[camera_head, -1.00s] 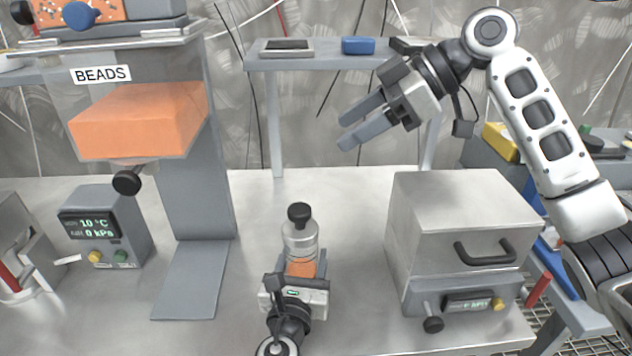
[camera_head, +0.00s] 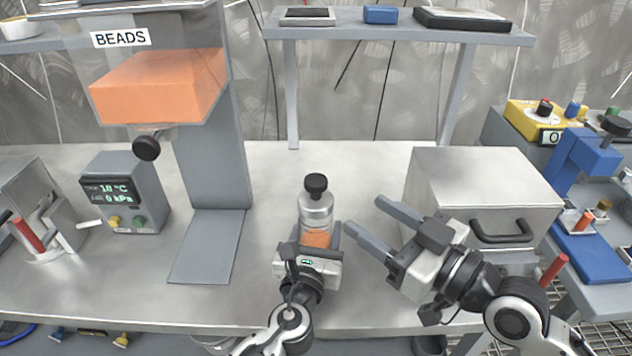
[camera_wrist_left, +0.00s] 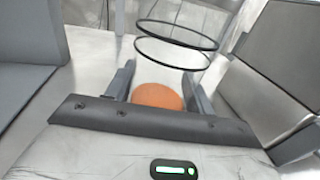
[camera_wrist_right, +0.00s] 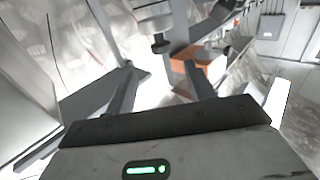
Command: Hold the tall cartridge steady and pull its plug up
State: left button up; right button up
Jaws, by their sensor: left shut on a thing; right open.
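The tall cartridge (camera_head: 316,216) stands upright on the bench, a clear cylinder with orange contents low inside. Its plug (camera_head: 316,185) is a black knob on top, seated in a grey collar. My left gripper (camera_head: 318,238) is shut around the cartridge's lower part from the front; the left wrist view shows the orange contents (camera_wrist_left: 158,97) between its fingers. My right gripper (camera_head: 366,222) is open and empty, to the right of the cartridge, its fingers pointing left toward it at about mid-height in the picture. The gap between right fingertips and cartridge is hard to judge in depth.
A bead hopper (camera_head: 160,92) on a grey stand (camera_head: 208,245) is at the left, beside a display box (camera_head: 124,192). A steel oven-like box (camera_head: 482,190) with a handle stands close at the right. A raised shelf (camera_head: 400,30) runs behind. The bench between stand and cartridge is clear.

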aim_at(316, 184)
jog(key=x, duration=1.2)
jog(key=shift+s+f, duration=0.1)
jog(key=shift+f, duration=0.05)
